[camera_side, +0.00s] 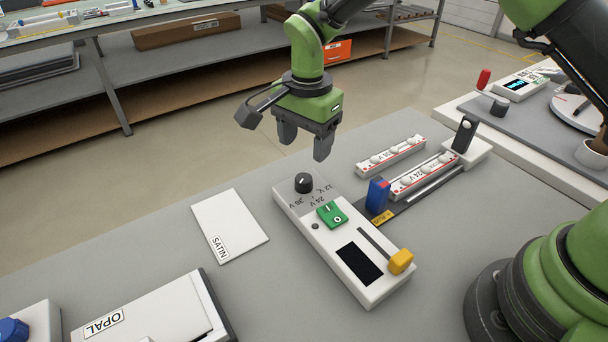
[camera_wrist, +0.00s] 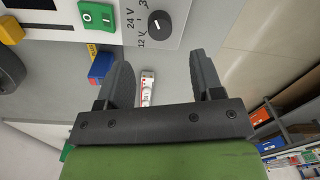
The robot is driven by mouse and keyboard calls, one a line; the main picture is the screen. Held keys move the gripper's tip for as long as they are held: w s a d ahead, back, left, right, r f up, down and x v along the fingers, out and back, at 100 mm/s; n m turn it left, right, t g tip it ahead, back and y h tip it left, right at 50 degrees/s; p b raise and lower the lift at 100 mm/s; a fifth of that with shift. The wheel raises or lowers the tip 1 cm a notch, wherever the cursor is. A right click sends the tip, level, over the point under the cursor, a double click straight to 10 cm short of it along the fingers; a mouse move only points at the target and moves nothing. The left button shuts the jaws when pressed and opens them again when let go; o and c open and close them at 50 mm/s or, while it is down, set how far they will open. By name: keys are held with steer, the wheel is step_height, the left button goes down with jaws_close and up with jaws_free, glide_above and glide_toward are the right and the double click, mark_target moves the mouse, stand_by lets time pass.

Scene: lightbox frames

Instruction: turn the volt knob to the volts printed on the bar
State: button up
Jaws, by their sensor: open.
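The black volt knob (camera_side: 304,182) stands on the far end of a white control box (camera_side: 290,205). Labels beside it include 12 V and 24 V; a third is hard to read. The knob (camera_wrist: 159,24) has a white pointer line; I cannot tell for sure which label it points at. One white bar (camera_side: 424,176) lies on a dark strip right of the box, and its print looks like 24 V. A second similar bar (camera_side: 390,155) lies behind it. My gripper (camera_side: 304,150) is open and empty, above and slightly behind the knob, apart from it.
The box carries a green switch (camera_side: 332,214), a dark display (camera_side: 360,263) and a yellow slider (camera_side: 401,261). A blue-and-red block (camera_side: 378,196) stands close to its right. A black lever (camera_side: 465,134) rises at the strip's far end. A SATIN sheet (camera_side: 230,225) lies left.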

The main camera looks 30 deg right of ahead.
mark_target(304, 178)
step_height(304, 178, down, 8)
steer(key=shift+w+f, duration=0.1)
steer(key=shift+f, duration=0.05)
stand_by(0.3)
steer(key=c, duration=0.9)
